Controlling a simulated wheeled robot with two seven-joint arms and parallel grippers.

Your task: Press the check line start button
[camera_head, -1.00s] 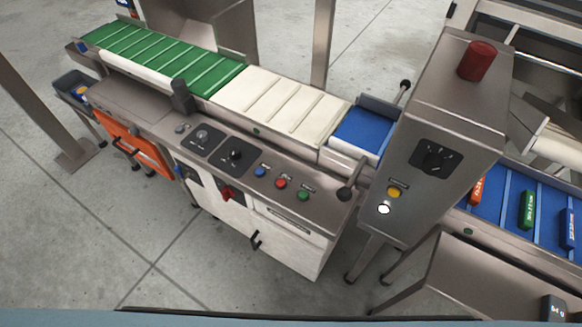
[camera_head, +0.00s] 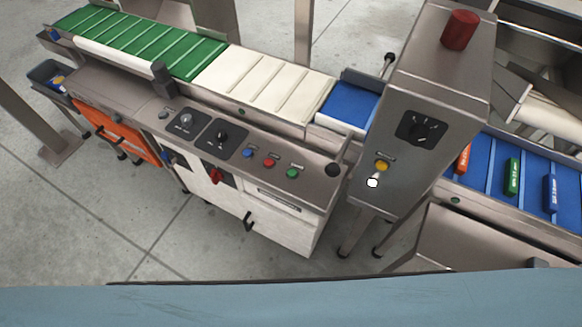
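A sloped steel control panel fronts the conveyor line. It carries a blue button (camera_head: 248,153), a red button (camera_head: 269,163) and a green button (camera_head: 292,174) in a row, with small labels too blurred to read. Left of them are two black rotary switches (camera_head: 186,119) and (camera_head: 221,136). A steel tower (camera_head: 440,110) to the right has a black rotary knob (camera_head: 417,128), a yellow button (camera_head: 382,166) and a white lit button (camera_head: 372,183). I cannot tell from the labels which button is the check line start. Neither gripper is in view.
Green (camera_head: 140,45), white (camera_head: 262,85) and blue (camera_head: 348,107) belts run behind the panel. Another blue belt (camera_head: 535,190) at right carries small packs. A red dome (camera_head: 460,30) tops the tower. A blue-grey surface (camera_head: 290,305) crosses the bottom. Grey floor (camera_head: 80,220) is clear at left.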

